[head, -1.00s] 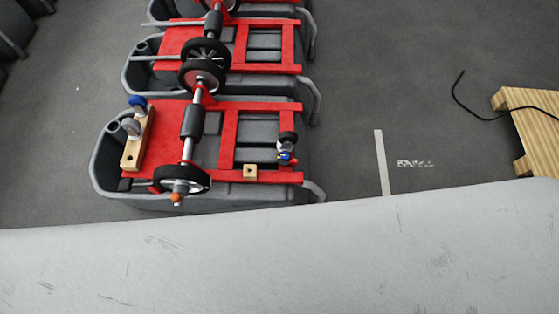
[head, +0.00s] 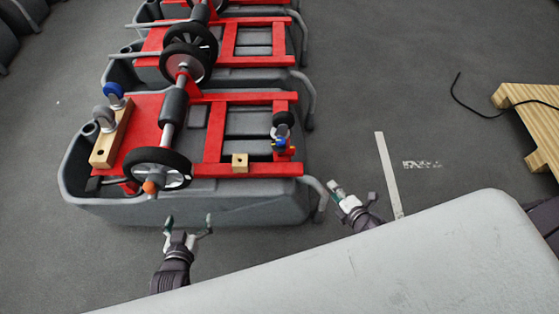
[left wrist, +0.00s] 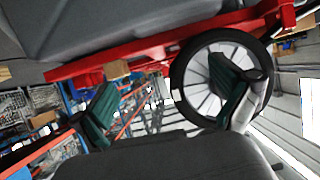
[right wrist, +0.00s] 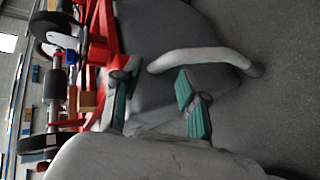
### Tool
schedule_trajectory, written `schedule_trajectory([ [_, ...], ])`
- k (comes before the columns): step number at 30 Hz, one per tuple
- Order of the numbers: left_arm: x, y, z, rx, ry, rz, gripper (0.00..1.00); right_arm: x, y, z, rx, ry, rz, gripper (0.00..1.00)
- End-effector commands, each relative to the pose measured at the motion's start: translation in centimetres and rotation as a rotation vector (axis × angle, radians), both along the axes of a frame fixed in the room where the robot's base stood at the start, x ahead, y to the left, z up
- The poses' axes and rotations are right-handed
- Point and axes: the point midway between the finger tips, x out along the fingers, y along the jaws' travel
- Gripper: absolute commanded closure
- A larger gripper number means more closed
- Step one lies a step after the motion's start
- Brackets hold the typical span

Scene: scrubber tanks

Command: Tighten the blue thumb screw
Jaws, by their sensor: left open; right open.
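A small blue part (head: 279,143) sits on a whitish fitting below a black knob, at the right end of the nearest red frame in the head view. A second blue knob (head: 113,90) tops a caster on a wooden block at the frame's left end. I cannot tell from shape which is the thumb screw. A blue spot (right wrist: 70,57) shows among the frame parts in the right wrist view. My left gripper (head: 189,222) is open and empty, in front of the grey tank's near side. My right gripper (head: 352,193) is open and empty, right of the tank's bent grey handle.
The nearest grey tank (head: 240,205) carries the red frame (head: 213,133), a black wheel (head: 158,169) and a small wooden block (head: 240,162). Similar tanks stand behind. A wooden pallet (head: 535,110) with a black cable lies at the right.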

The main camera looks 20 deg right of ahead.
Motion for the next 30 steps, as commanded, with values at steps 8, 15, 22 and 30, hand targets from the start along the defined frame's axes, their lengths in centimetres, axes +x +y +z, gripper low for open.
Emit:
schedule_trajectory([
  [8,3.1,-1.5,8.0,-0.116,-0.445,-0.013,0.0,5.7,2.1,2.1,-0.621,-0.428,0.41,0.57],
  [15,0.4,-1.2,15.7,-0.192,-0.729,-0.019,0.0,6.0,5.0,5.4,-1.084,-0.697,0.604,0.57],
  [22,-1.0,-0.9,18.6,-0.212,-0.802,-0.019,0.0,6.0,6.1,7.1,-1.234,-0.775,0.651,0.57],
  [30,-0.3,-0.6,16.4,-0.167,-0.648,-0.01,0.0,9.9,7.8,7.5,-1.234,-0.778,0.649,0.57],
])
